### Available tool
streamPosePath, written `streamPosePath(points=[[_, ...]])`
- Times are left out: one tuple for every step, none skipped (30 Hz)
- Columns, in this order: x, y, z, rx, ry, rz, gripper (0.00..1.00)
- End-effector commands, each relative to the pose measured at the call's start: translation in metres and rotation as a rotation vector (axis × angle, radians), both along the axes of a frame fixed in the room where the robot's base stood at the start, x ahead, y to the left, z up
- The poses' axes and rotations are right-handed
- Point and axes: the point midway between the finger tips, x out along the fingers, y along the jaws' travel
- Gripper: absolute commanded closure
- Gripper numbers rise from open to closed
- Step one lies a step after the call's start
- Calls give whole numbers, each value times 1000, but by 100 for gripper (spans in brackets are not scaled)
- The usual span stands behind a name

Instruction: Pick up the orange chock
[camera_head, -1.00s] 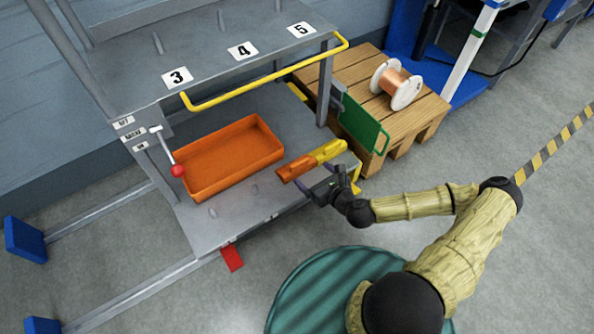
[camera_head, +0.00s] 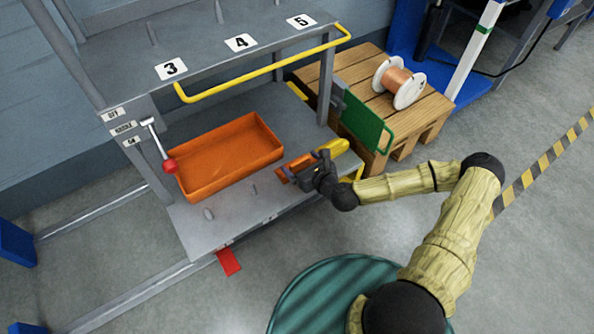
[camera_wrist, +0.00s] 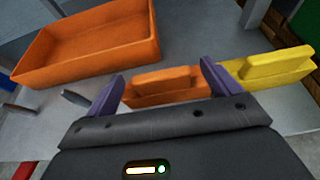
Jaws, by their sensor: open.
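The orange chock (camera_wrist: 165,87) lies on the lower grey shelf, with a raised block on top. In the head view the orange chock (camera_head: 287,171) is partly hidden by my gripper (camera_head: 302,168). In the wrist view my gripper (camera_wrist: 160,85) is open, with one purple finger near each end of the orange chock. The fingers are around it, but I cannot tell whether they touch it. A yellow chock (camera_wrist: 265,70) lies just right of the orange one, beyond the right finger; it also shows in the head view (camera_head: 334,147).
An orange tray (camera_head: 228,188) stands left of the chocks on the shelf (camera_head: 235,222). Short pegs stand on the shelf. A yellow rail (camera_head: 262,68) runs along the upper shelf edge. A lever with a red knob (camera_head: 170,166) is at left. A green panel (camera_head: 366,122) is at right.

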Motion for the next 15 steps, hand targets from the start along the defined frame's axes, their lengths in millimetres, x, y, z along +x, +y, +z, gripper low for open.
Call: streamPosePath(points=[[6,4,-8,-3,-2,2,11],[8,6,-9,-3,-1,1,11],[11,7,-9,-2,-1,0,11],[13,8,-9,-1,-1,-1,11],[14,9,-9,-1,-1,-1,11],[14,10,-8,0,0,0,11],[14,10,-8,0,0,0,11],[14,10,-8,0,0,0,11],[14,10,-7,1,1,0,11],[14,10,-7,1,1,0,11],[14,10,-7,0,1,0,11],[14,10,-7,0,1,0,11],[14,10,-7,0,1,0,11],[14,10,-7,0,1,0,11],[14,10,-7,0,1,0,11]])
